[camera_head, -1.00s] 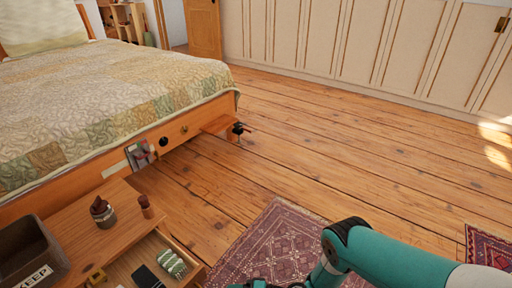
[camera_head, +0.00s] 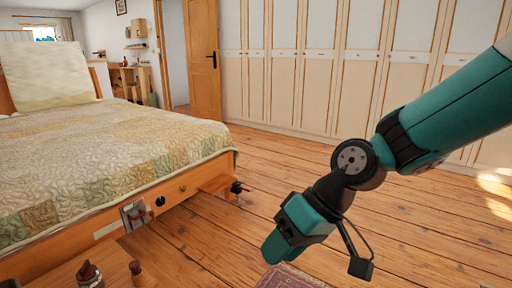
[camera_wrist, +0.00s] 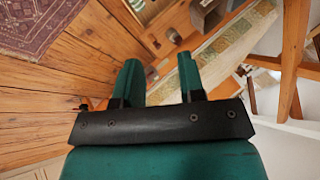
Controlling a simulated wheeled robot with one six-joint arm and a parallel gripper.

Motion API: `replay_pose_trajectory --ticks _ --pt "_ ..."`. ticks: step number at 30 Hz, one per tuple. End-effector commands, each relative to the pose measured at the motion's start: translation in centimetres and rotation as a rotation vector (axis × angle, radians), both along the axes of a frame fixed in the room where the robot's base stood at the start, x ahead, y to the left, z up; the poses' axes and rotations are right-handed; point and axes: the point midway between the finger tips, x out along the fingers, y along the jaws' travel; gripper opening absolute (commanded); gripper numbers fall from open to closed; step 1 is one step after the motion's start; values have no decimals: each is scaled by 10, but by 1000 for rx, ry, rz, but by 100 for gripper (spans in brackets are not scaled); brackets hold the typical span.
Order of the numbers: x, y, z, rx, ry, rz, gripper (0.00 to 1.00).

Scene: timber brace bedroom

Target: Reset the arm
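My gripper (camera_head: 280,243) hangs from my raised teal arm at the lower middle of the head view, above the wooden floor and pointing down to the left. In the wrist view my gripper (camera_wrist: 158,72) shows two teal fingers standing apart with nothing held between them. It is clear of the bed (camera_head: 110,150) and of the small wooden table (camera_head: 65,277) at the lower left.
A bottle (camera_head: 88,275) and a small brown object (camera_head: 136,272) stand on the table. A clamp (camera_head: 238,188) sits at the bed's corner. A patterned rug (camera_head: 290,278) lies below my gripper. White wardrobes (camera_head: 300,90) line the back. The floor (camera_head: 290,160) between is open.

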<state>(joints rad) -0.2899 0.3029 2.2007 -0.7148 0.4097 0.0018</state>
Motion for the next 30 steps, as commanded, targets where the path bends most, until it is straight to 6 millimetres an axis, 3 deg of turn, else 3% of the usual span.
replay_pose_trajectory --ticks 1,6,15,26,30 --pt "-16 -14 15 -34 -22 -2 36" --pt "-63 -56 38 -147 -49 -14 36" --pt "-129 -107 48 -283 -70 -54 36" --pt "-129 -107 143 -287 -65 -52 36" --pt "-129 -107 194 -286 -66 -53 36"
